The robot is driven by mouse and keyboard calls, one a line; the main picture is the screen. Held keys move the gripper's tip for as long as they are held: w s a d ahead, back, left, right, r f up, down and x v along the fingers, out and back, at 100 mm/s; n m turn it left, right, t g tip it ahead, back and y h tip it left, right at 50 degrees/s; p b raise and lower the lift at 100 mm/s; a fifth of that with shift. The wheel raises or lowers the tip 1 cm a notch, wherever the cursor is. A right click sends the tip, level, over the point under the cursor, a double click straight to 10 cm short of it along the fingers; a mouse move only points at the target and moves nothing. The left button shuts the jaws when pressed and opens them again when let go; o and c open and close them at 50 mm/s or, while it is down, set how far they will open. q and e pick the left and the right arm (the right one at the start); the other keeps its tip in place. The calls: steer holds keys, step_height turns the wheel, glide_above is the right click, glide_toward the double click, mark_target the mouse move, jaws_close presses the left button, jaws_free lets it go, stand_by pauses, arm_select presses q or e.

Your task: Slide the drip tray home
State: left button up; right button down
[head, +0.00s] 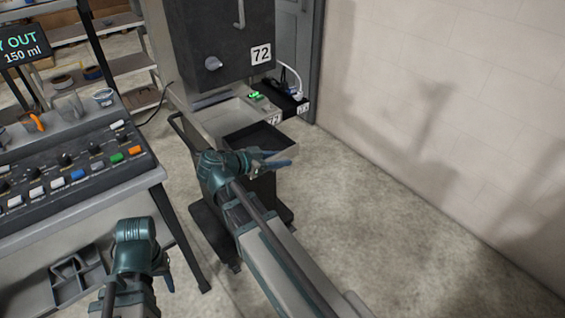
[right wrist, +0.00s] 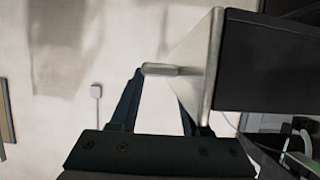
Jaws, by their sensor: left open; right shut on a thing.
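The drip tray (head: 262,139), dark inside with a light front, sticks out at the foot of the dark dispenser (head: 220,50) marked 72. My right gripper (head: 281,160) is at its front. In the right wrist view, the right gripper (right wrist: 174,75) is shut on a small pale handle on the tray's light front (right wrist: 205,62). The tray's dark side (right wrist: 265,62) fills the upper right there. My left gripper (head: 165,277) is open and low at the bottom left, away from the tray. Its fingers show only partly.
A control panel (head: 75,180) with coloured buttons stands on a table at the left. A power strip (head: 285,95) with plugs and a cable lies right of the dispenser. A dark wheeled base (head: 205,222) stands below the tray. The floor at the right is clear up to the wall.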

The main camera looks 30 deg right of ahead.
mark_target(245, 138)
steer(key=shift+w+a+f+b, duration=0.1)
steer(key=shift+w+a, duration=0.05)
steer(key=shift+w, duration=2.05)
steer(key=shift+w+a+f+b, duration=0.1)
steer(key=shift+w+a, duration=0.1)
steer(key=shift+w, duration=2)
steer(key=shift+w+a+f+b, duration=0.1)
steer(key=shift+w+a, duration=0.05)
steer(key=shift+w, duration=2.05)
steer(key=shift+f, duration=0.25)
steer(key=shift+w, duration=0.2)
steer(key=shift+w+a, duration=0.15)
steer(key=shift+w, duration=1.2)
steer(key=shift+w+a, duration=0.15)
steer(key=shift+w, duration=1.15)
steer(key=shift+c, duration=1.4)
jaws_free()
steer(key=shift+s, duration=0.1)
